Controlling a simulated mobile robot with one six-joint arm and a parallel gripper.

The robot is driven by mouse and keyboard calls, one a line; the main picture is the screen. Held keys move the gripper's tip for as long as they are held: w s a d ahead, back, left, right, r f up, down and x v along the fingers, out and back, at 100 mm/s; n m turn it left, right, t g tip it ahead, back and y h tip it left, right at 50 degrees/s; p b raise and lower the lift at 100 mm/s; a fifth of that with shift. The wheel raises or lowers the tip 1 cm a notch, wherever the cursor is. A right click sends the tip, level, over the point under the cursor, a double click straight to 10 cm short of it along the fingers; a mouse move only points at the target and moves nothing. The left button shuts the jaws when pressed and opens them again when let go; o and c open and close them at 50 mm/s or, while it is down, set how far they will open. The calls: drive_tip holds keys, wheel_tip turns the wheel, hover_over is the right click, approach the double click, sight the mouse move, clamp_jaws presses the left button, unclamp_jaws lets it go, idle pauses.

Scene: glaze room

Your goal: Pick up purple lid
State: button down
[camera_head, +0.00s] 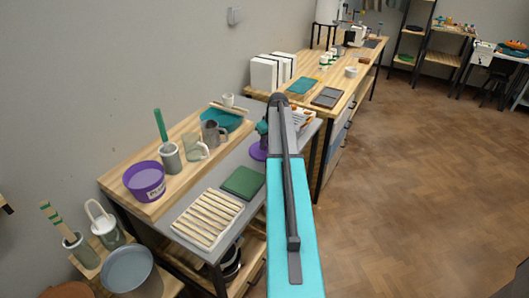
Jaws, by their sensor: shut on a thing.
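The purple lid (257,152) shows in the head view on the grey table, just left of my arm, which hides its right part. My gripper (262,140) is at the lid, pointing down and shut on it. The fingertips are small and partly hidden by my arm. I cannot tell whether the lid is clear of the table top.
A purple tub (145,183), a grey pot (171,160) with a green-handled tool and mugs stand on the wooden shelf at left. A slatted wooden rack (207,218) and a green slab (243,182) lie nearer. Open floor (400,190) is at right.

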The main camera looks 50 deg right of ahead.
drive_tip(key=shift+r, duration=0.2)
drive_tip(key=shift+r+b, duration=0.8)
drive_tip(key=shift+r, duration=0.75)
drive_tip(key=s+a+b, duration=0.1)
drive_tip(key=s+a, duration=0.1)
drive_tip(key=s, duration=0.5)
drive_tip(key=s+a+r+b, duration=0.1)
drive_tip(key=s+a+b, duration=0.1)
drive_tip(key=s, duration=0.6)
drive_tip(key=shift+s+a+r, duration=0.15)
drive_tip(key=shift+a+r, duration=0.1)
drive_tip(key=shift+a, duration=0.1)
